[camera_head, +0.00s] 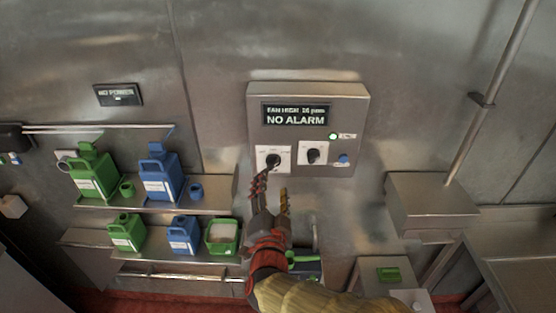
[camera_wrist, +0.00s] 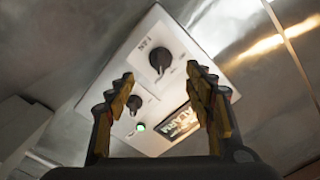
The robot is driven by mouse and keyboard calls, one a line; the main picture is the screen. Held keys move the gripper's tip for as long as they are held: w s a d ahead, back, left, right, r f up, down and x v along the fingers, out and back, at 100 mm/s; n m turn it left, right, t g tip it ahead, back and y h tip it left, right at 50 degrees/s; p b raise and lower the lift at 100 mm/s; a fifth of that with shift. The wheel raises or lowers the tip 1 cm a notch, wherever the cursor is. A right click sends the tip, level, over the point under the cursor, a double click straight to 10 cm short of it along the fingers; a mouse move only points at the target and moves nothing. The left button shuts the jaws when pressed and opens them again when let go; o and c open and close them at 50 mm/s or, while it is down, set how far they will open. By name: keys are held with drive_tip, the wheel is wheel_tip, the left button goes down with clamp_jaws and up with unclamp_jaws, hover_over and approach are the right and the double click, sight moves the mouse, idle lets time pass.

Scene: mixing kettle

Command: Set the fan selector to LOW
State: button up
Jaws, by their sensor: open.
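A steel control box (camera_head: 350,100) on the wall has a display (camera_head: 296,114) reading "FAN HIGH" and "NO ALARM". Below it are two black knobs on white plates, a left knob (camera_head: 273,160) and a right knob (camera_head: 313,154). Their position labels are too small to read, so I cannot tell by label which is the fan selector. My gripper (camera_head: 273,188) is open and empty, just below and in front of the left knob.
Shelves at left hold green jugs (camera_head: 94,175) and blue jugs (camera_head: 162,178). A steel ledge box (camera_head: 432,200) and a pipe (camera_head: 507,50) stand at right.

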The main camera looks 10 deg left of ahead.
sight(274, 166)
drive_tip(key=x, duration=0.7)
drive_tip(key=shift+w+d+r, duration=0.1)
drive_tip(key=shift+w+r, duration=0.05)
drive_tip(key=shift+w, duration=0.2)
drive_tip(key=shift+s, duration=0.1)
drive_tip(key=shift+b, duration=0.3)
drive_tip(key=c, duration=0.3)
clamp_jaws()
idle(0.5)
